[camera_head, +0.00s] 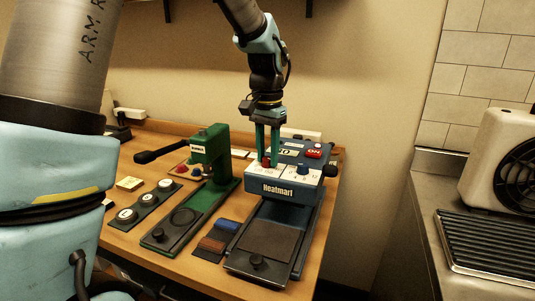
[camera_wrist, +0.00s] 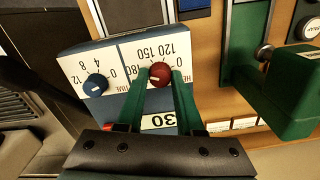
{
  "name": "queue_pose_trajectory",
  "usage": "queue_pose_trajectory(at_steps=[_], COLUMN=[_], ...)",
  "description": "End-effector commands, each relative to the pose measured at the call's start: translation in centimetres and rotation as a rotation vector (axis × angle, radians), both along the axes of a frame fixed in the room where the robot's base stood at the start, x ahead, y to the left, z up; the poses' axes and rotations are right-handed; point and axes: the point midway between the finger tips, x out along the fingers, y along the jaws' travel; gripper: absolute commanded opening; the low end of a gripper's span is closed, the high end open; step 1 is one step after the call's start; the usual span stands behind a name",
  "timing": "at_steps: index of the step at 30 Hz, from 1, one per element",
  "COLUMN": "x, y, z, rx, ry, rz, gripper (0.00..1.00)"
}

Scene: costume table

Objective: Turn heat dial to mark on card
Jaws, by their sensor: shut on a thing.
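The Heatmart press (camera_head: 277,189) is blue, with a white dial panel on top. The red heat dial (camera_wrist: 160,74) sits on the panel part marked 0, 120, 150 and 180; it also shows low between the fingers in the head view (camera_head: 266,163). My gripper (camera_wrist: 159,76) points down with its green fingers on both sides of the red dial, shut on it. The dial's pointer setting is too small to read. A blue dial (camera_wrist: 95,85) sits beside it on the time scale.
A green press (camera_head: 207,181) with a black lever stands left of the blue press. A red ON switch (camera_head: 314,153) is behind the blue dial. Brown and blue patches (camera_head: 216,239), a button tray (camera_head: 143,204) and white cards (camera_wrist: 217,127) lie nearby on the wooden table (camera_head: 205,268).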

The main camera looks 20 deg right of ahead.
Motion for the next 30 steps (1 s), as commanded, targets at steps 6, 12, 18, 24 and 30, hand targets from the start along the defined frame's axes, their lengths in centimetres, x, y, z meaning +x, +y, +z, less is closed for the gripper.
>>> queue_pose_trajectory(at_steps=[6,12,18,24,30], x=[0.03,0.05,0.05,0.06,0.04], y=[-0.06,-0.05,-0.04,-0.04,-0.03], z=[0.09,0.09,0.09,0.09,0.07], rx=[-0.002,-0.002,-0.002,-0.002,-0.001], ry=[-0.002,-0.002,-0.002,-0.002,-0.002], rz=[0.098,0.142,0.154,0.153,0.153], gripper=[0.0,0.0,0.0,0.0,0.5])
